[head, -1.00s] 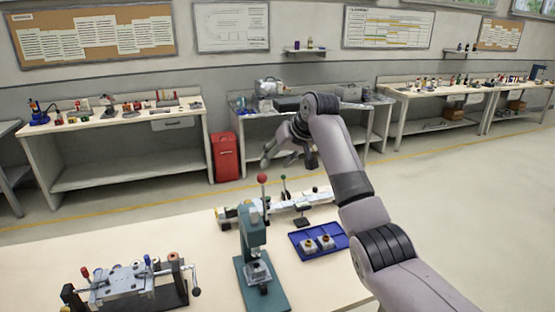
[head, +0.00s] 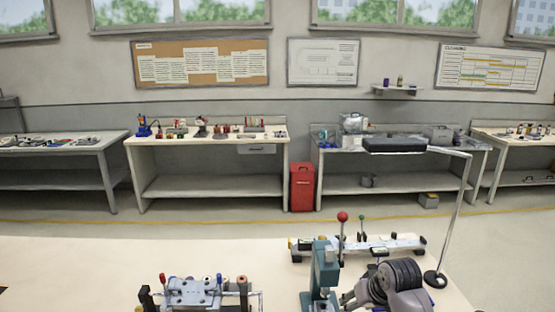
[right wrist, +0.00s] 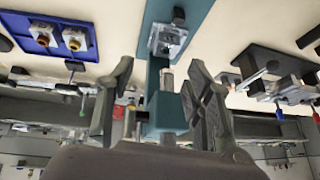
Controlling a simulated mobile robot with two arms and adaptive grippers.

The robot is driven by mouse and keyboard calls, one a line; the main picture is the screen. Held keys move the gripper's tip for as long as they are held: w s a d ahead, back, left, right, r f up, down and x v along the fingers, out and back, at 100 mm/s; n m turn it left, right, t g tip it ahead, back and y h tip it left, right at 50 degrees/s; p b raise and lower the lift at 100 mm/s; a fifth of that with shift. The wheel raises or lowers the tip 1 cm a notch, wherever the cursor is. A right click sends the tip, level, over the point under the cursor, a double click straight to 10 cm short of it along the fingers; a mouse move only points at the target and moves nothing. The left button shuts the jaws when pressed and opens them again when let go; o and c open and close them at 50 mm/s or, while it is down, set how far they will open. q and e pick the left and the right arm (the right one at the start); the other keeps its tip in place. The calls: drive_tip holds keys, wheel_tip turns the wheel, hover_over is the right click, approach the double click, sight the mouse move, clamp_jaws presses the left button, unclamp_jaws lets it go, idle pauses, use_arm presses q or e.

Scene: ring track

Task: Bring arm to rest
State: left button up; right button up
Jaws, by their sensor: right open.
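My right arm (head: 395,287) shows at the bottom right of the head view as rounded grey links with dark ribbed joints. Its gripper is not clear there. In the right wrist view my right gripper (right wrist: 157,85) is open, with its two fingers spread wide and nothing held. A teal press (head: 325,268) stands on the table beside the arm. In the right wrist view the press (right wrist: 166,110) appears between and beyond the fingers; I cannot tell how far away. My left gripper is in neither view.
A clamping fixture (head: 193,293) stands left of the press. A long white rail device (head: 378,244) lies behind it. A lamp (head: 436,278) stands at the table's right. The wrist view shows a blue tray (right wrist: 88,55) with two parts. The table's left is mostly clear.

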drive_tip(key=s+a+f+g, duration=0.1)
drive_tip(key=s+f, duration=0.4)
drive_tip(key=s, duration=0.4)
drive_tip(key=s+f, duration=0.5)
drive_tip(key=s, duration=0.5)
drive_tip(key=s+r+n+g+h, duration=0.1)
drive_tip(key=s, duration=1.6)
drive_tip(key=s+f+g+b, duration=0.1)
drive_tip(key=s+f+b, duration=0.2)
drive_tip(key=f, duration=2.9)
drive_tip(key=s+d+f+g+b, duration=0.1)
drive_tip(key=s+d+f+b, duration=0.1)
drive_tip(key=s+f, duration=1.3)
drive_tip(key=shift+s+d+f+n+g+h, duration=0.3)
drive_tip(key=shift+s+d, duration=0.15)
drive_tip(key=shift+d, duration=0.35)
